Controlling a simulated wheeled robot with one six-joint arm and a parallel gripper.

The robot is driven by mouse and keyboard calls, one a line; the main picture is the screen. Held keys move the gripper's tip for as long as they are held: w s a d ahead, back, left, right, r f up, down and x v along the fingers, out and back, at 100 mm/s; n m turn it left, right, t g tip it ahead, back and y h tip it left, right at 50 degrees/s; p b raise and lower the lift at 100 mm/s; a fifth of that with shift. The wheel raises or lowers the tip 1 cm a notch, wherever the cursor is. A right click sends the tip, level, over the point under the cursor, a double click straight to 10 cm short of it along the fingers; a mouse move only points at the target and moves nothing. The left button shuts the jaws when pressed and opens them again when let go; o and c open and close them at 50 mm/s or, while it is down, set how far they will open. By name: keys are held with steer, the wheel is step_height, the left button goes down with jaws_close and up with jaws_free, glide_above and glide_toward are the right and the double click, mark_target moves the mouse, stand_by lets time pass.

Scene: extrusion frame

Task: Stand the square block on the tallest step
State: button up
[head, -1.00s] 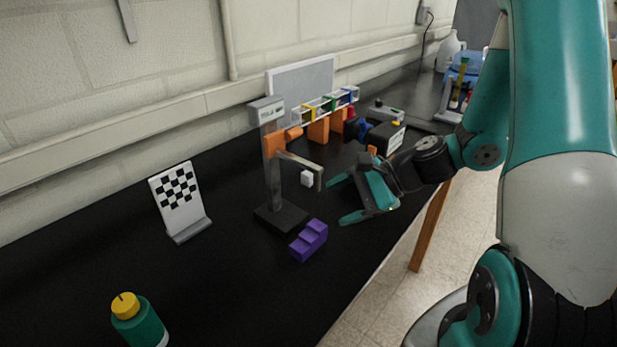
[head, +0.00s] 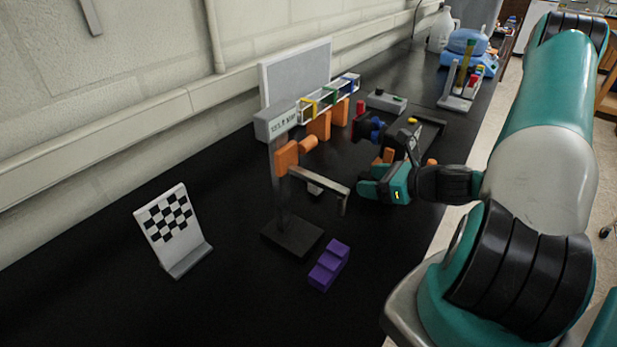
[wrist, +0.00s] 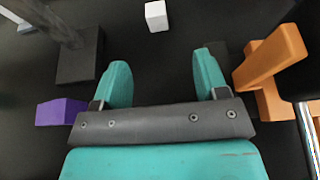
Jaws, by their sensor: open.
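The white square block (wrist: 156,16) is ahead of my fingertips in the wrist view, near the top edge. In the head view the white block (head: 314,190) is partly hidden behind the grey bar of a stand; I cannot tell what it rests on. The purple steps (head: 329,265) stand on the black bench in front of the stand; they also show in the wrist view (wrist: 58,112) at the left. My gripper (head: 364,190) is right of the bar's end. In the wrist view my gripper (wrist: 160,62) is open, with nothing between its fingers.
The stand (head: 292,238) has a dark base, a post and an orange clamp beside the block. An orange part (wrist: 268,75) is close to my right finger. A checkered board (head: 170,228) stands at the left. Clear bench lies in front of the steps.

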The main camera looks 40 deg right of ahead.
steer(key=p+x, duration=0.3)
steer(key=x, duration=0.8)
steer(key=shift+w+a+r, duration=0.1)
steer(key=shift+w, duration=0.05)
steer(key=p+x, duration=0.1)
steer(key=x, duration=0.1)
steer(key=p+x, duration=0.2)
steer(key=shift+w+a+f, duration=0.1)
steer(key=shift+a+f, duration=0.15)
steer(key=shift+a, duration=0.25)
steer(key=shift+w+a+f, duration=0.1)
steer(key=shift+w+f, duration=0.25)
steer(key=shift+w, duration=0.1)
steer(key=c, duration=1.1)
steer(key=shift+r, duration=0.1)
